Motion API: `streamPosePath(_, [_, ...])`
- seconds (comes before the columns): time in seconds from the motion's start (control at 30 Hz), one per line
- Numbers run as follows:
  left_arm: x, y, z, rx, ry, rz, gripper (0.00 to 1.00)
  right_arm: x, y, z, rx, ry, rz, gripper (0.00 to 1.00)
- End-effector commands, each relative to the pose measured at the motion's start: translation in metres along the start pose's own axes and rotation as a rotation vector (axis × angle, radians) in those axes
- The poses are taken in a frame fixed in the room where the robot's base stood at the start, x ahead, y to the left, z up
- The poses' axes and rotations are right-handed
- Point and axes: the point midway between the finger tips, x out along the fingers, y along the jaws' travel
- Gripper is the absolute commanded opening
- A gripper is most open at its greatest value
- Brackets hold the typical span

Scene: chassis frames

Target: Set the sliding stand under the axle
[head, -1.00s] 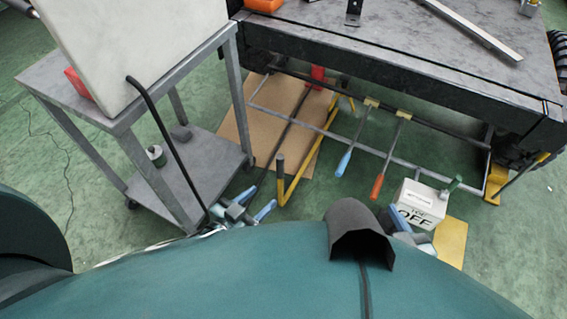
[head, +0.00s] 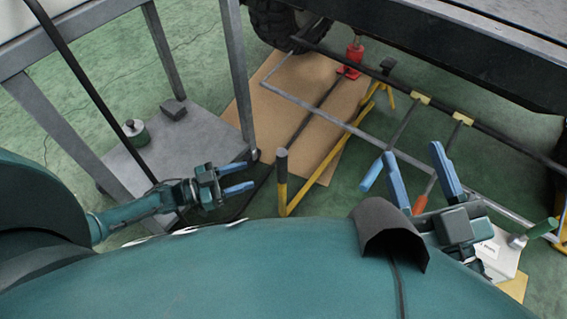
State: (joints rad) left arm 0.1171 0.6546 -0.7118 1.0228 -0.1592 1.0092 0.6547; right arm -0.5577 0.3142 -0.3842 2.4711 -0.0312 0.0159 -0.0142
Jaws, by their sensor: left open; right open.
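The yellow sliding stand (head: 345,141) lies on the floor in the middle of the head view. A red jack (head: 353,55) stands just left of the pad. My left gripper (head: 248,175) is open and empty, left of the handle. My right gripper (head: 412,152) is open and appears empty, right of the handle, overlapping hanging tools in view.
A grey cart (head: 190,160) stands at left, holding a green weight (head: 135,130). A tan board (head: 262,112) lies under the jack. A pale metal rail (head: 325,115) and a dark bar (head: 475,125) cross the area. A white box (head: 505,250) sits at lower right. A tyre (head: 283,22) is behind.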

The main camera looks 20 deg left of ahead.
Motion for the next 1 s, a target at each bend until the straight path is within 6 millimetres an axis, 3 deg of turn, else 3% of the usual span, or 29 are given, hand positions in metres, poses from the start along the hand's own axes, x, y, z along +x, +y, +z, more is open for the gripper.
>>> streamPosePath(0.3, [0.069,0.000,0.001,0.002,0.006,0.000,0.47,0.008,0.006,-0.012,-0.072,0.113,-0.011,0.50])
streamPosePath(0.5, [0.100,0.000,0.001,0.001,0.003,-0.001,0.47,0.012,0.009,-0.022,-0.118,0.182,-0.020,0.50])
streamPosePath(0.7, [0.113,0.000,0.000,0.001,0.001,-0.002,0.47,0.014,0.010,-0.027,-0.139,0.213,-0.024,0.50])
streamPosePath(1.0, [0.114,0.000,-0.001,0.000,0.001,-0.002,0.45,0.015,0.010,-0.031,-0.146,0.226,-0.025,0.50])
